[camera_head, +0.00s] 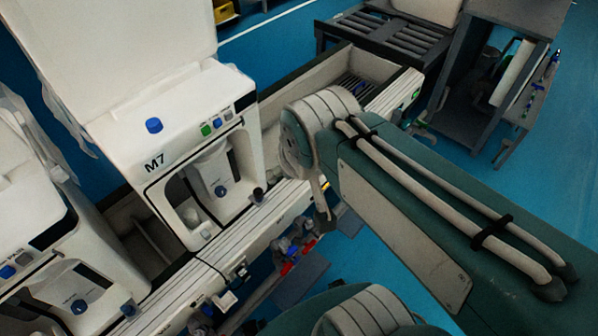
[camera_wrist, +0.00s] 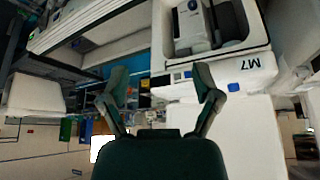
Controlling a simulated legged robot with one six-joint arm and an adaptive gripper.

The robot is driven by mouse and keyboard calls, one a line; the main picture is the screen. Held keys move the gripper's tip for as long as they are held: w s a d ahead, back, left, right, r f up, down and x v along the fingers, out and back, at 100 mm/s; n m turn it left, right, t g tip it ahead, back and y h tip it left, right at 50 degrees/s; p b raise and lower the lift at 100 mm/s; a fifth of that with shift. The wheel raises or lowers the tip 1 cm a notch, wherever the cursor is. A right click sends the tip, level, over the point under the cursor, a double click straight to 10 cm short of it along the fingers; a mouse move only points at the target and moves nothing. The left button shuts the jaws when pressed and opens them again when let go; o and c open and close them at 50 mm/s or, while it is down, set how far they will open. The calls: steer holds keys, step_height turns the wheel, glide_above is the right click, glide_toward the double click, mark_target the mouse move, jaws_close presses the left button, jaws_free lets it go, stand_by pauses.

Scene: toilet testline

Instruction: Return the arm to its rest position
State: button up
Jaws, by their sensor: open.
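My gripper (camera_wrist: 160,100) is in the wrist view, with its two dark green fingers spread apart and nothing between them. The wrist view looks upside down here, with the M7 machine (camera_wrist: 238,66) at the upper right, beyond the right finger. In the head view my green and grey arm (camera_head: 430,215) reaches in from the right, bent at a joint beside the M7 machine (camera_head: 180,145). My gripper is hidden in the head view.
A second white machine (camera_head: 60,260) stands at the lower left on the same long bench line. A dark slatted conveyor (camera_head: 385,35) and a grey open cabinet (camera_head: 490,75) stand at the back right. Blue floor (camera_head: 565,110) lies clear at the far right.

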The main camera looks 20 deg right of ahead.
steer(key=shift+s+a+r, duration=0.1)
steer(key=shift+s, duration=0.95)
